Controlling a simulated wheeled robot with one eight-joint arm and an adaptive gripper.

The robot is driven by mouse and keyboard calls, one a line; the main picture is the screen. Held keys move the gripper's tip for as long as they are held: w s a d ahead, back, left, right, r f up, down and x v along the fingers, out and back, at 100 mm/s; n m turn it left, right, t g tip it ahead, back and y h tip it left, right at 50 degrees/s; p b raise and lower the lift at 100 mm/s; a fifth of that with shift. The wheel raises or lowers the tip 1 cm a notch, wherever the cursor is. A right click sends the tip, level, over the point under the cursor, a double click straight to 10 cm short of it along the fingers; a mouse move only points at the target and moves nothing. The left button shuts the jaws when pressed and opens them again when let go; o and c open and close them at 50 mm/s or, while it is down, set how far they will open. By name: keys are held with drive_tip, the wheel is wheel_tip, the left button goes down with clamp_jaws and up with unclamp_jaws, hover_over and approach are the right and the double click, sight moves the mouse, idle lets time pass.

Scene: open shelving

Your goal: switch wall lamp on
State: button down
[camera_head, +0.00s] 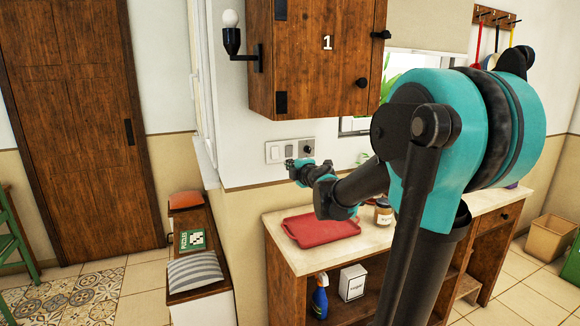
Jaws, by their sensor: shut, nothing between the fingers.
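The wall lamp (232,42) is a black bracket with a bare white bulb, fixed left of the wall cabinet. Its bulb shows no clear glow. The switch panel (275,152) is a pale plate on the wall below the cabinet, with light rocker switches at its left and a dark round knob or socket at its right. My gripper (291,164) is shut and empty, just in front of the panel's lower edge. I cannot tell whether it touches the panel. Part of the panel's lower edge is hidden behind the gripper.
A wooden cabinet (318,60) marked 1 hangs above. Below is a counter with a red tray (319,229) and a jar (383,213). A bench with cushions (195,270) stands at the left. Tiled floor is free by the door (75,110).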

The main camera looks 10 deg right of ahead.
sight(276, 158)
drive_tip(key=x, duration=1.1)
drive_tip(key=shift+s, duration=0.1)
